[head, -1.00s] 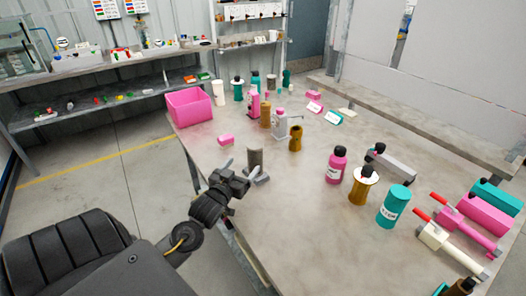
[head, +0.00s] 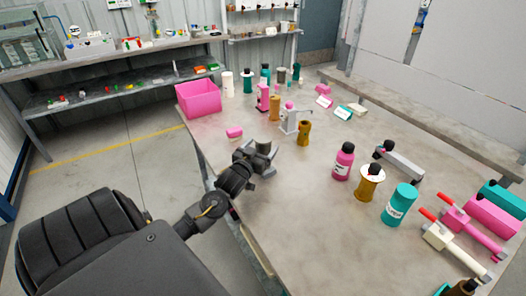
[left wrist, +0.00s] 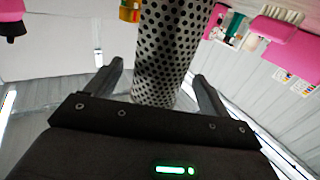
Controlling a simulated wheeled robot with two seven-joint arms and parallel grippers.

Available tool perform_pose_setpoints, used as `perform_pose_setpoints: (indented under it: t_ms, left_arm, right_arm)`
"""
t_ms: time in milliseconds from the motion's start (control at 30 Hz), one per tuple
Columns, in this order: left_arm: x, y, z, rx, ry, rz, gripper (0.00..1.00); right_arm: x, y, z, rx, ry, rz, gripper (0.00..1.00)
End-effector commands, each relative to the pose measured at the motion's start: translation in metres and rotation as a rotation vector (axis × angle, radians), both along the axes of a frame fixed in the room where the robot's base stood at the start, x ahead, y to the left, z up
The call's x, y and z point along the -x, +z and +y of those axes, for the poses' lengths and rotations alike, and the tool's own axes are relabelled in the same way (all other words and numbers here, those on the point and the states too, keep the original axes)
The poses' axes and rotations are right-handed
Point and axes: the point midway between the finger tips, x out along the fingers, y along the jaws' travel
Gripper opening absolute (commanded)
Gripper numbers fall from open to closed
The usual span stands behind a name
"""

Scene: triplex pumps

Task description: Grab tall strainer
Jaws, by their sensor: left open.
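The tall strainer is a grey perforated cylinder (left wrist: 172,50) in the left wrist view, with dark holes over its surface. It stands between the two open fingers of my left gripper (left wrist: 157,82), with a gap visible on each side. In the head view my left gripper (head: 263,160) is at the near left part of the table, around the grey strainer (head: 264,147), whose top shows above the fingers. The lower part of the strainer is hidden by the gripper. My right gripper does not show.
Pink, white and brown items (head: 304,132) stand to the right. The table's middle front (head: 300,210) is clear.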

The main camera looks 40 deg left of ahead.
Motion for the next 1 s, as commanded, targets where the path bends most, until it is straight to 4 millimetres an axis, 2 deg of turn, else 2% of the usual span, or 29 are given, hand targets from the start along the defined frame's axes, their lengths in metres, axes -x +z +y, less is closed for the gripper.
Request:
perform_pose_setpoints:
  t_ms: [100,200,500,867,900,1000]
  left_arm:
    - [-0.019,0.002,0.003,0.0,0.001,-0.001,0.81]
    - [-0.029,0.001,0.006,-0.001,0.001,0.0,0.81]
    - [-0.033,-0.001,0.007,-0.001,0.0,0.001,0.81]
    - [-0.033,-0.001,0.007,0.0,0.0,0.001,0.34]
    - [-0.032,0.0,0.007,0.0,0.0,0.0,0.31]
    - [-0.032,0.0,0.007,0.0,0.0,0.0,0.31]
  right_arm:
    - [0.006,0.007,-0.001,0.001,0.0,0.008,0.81]
    - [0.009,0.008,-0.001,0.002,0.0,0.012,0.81]
    - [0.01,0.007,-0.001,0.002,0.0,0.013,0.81]
    - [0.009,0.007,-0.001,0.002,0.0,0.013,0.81]
    - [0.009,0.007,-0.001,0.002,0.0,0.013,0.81]
    - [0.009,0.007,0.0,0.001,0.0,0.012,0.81]
